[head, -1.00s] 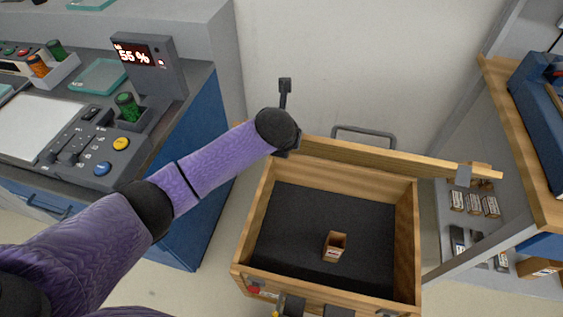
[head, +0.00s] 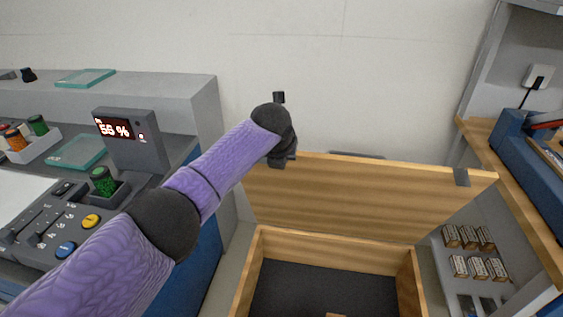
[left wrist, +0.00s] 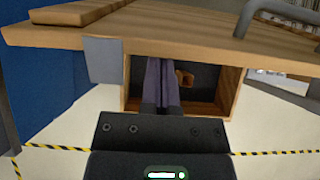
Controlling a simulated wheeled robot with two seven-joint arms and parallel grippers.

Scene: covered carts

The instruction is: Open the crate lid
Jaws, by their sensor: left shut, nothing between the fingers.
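The wooden crate (head: 340,256) stands low in the head view, its front cut off by the picture's lower edge. Its lid (head: 360,200) is raised at the back of the crate, with its broad inner face showing. In the left wrist view the lid (left wrist: 180,32) crosses the top, with the open crate (left wrist: 228,92) below it. My left gripper (head: 282,160) is at the lid's upper left edge, shut and empty; contact with the lid is unclear. A small brown box (left wrist: 186,78) sits inside the crate. My right gripper is not in view.
A console (head: 40,225) with a percent display (head: 116,128) stands on a blue cabinet at left. At right are a shelf with small packets (head: 468,238) and a wooden ledge with a blue case (head: 525,165). A plain wall is behind the lid.

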